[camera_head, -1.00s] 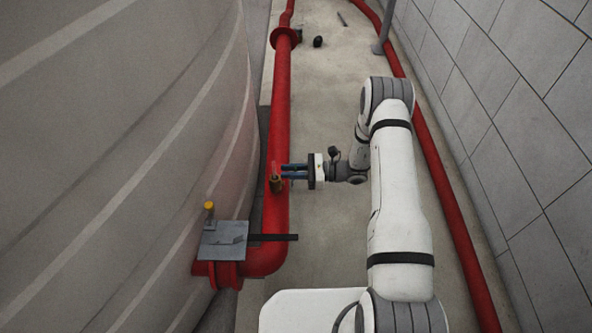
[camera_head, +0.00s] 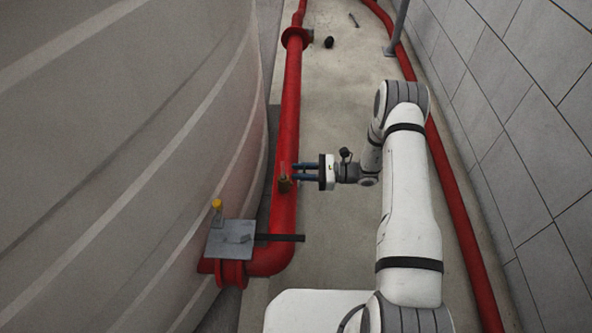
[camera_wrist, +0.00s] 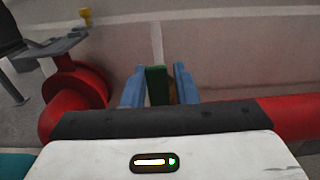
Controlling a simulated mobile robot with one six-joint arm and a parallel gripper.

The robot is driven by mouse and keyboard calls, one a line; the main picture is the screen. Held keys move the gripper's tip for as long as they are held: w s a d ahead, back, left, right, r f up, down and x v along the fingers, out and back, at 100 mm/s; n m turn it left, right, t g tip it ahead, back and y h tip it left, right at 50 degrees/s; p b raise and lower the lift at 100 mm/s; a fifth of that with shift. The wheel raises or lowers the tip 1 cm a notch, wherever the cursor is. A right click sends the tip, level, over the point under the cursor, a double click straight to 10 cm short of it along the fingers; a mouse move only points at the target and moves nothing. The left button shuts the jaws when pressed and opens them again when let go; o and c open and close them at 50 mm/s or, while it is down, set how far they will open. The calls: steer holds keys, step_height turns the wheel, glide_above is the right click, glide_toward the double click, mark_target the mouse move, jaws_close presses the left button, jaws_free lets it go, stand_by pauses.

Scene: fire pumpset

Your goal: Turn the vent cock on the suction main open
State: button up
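The suction main is the red pipe (camera_head: 292,100) running along the tank. The vent cock (camera_head: 285,184) is a small brass fitting on this pipe, just past the bend. My gripper (camera_head: 297,172) reaches in from the right, its two blue fingers spread apart and their tips at the cock. In the wrist view, an upright green piece (camera_wrist: 157,86), seemingly the cock's handle, stands between the fingers, close to the left one. A bit of brass shows beside it. Contact with the fingers cannot be told. The cock's base is hidden by my gripper body in the wrist view.
The tank wall (camera_head: 130,150) rises close on the left. A grey bracket plate (camera_head: 230,240) with a yellow knob (camera_head: 217,205) and a dark bar sits at the pipe bend. Another red pipe (camera_head: 450,200) runs along the grey wall at right.

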steer(key=d+p, duration=0.1)
steer(key=d, duration=0.6)
steer(key=shift+a+r, duration=0.1)
steer(key=s+r+n+g+h+p, duration=0.1)
steer(key=s+r+n+h+p, duration=0.25)
steer(key=r, duration=0.65)
steer(key=s+r+n+g+h+p, duration=0.2)
steer(key=r+n+p, duration=0.15)
steer(key=r, duration=0.65)
steer(key=s+r+n+g+h+p, duration=0.1)
steer(key=s+r+n+h+p, duration=0.2)
steer(key=r, duration=0.7)
steer(key=s+d+r+n+t+h+p, duration=0.2)
steer(key=s+r+p, duration=0.3)
steer(key=r, duration=0.4)
steer(key=s+d+r+n+t+h+p, duration=0.2)
steer(key=s+d+r+n+h+p, duration=0.1)
steer(key=r, duration=0.7)
steer(key=s+d+r+n+t+h+p, duration=0.2)
steer(key=s+d+r+n+h+p, duration=0.1)
steer(key=s+r+p, duration=0.4)
step_height(320, 180, up, 2)
steer(key=shift+s+d+r+t+h+p, duration=0.15)
steer(key=shift+s+d+t+h+p, duration=0.2)
steer(key=shift+s+d+h, duration=0.35)
steer(key=shift+s+a, duration=0.15)
steer(key=shift+s, duration=0.1)
